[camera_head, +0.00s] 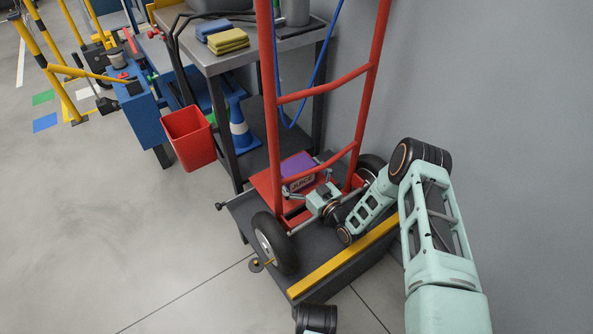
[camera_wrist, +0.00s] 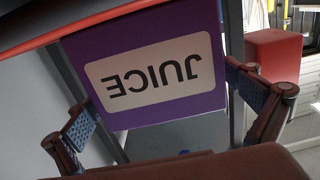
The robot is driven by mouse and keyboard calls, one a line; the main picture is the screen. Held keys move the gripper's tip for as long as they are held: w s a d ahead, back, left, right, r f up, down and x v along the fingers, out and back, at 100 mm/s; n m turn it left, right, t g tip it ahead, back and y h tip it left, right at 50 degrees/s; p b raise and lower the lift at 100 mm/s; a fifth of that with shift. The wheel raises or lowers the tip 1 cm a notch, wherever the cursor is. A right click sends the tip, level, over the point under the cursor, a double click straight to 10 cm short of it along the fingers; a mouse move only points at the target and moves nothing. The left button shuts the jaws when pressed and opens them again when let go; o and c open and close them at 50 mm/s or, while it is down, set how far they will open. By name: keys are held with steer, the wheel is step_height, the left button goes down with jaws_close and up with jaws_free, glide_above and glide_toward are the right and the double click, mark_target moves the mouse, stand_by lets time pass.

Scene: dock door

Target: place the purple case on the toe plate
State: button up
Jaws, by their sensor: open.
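The purple case (camera_head: 298,164) has a white label reading JUICE. It sits at the foot of the red hand truck, apparently on the red toe plate (camera_head: 263,187); its underside is hidden. My gripper (camera_head: 318,193) is low in front of the case's labelled face. In the wrist view the purple case (camera_wrist: 140,35) fills the upper middle with its label upside down. The fingers of my gripper (camera_wrist: 172,112) are spread wide, one on each side of the case's picture, with nothing held between them. I cannot tell whether a finger touches the case.
The hand truck's red rails (camera_head: 372,75) and black wheel (camera_head: 275,243) stand close around my arm. A dark platform with a yellow edge (camera_head: 345,258) lies below. A grey cart (camera_head: 245,60), red bin (camera_head: 190,137) and blue cone (camera_head: 240,128) are left.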

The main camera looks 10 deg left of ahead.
steer(key=shift+r, duration=0.15)
steer(key=p+v, duration=0.2)
steer(key=v, duration=0.5)
steer(key=shift+s+d, duration=0.2)
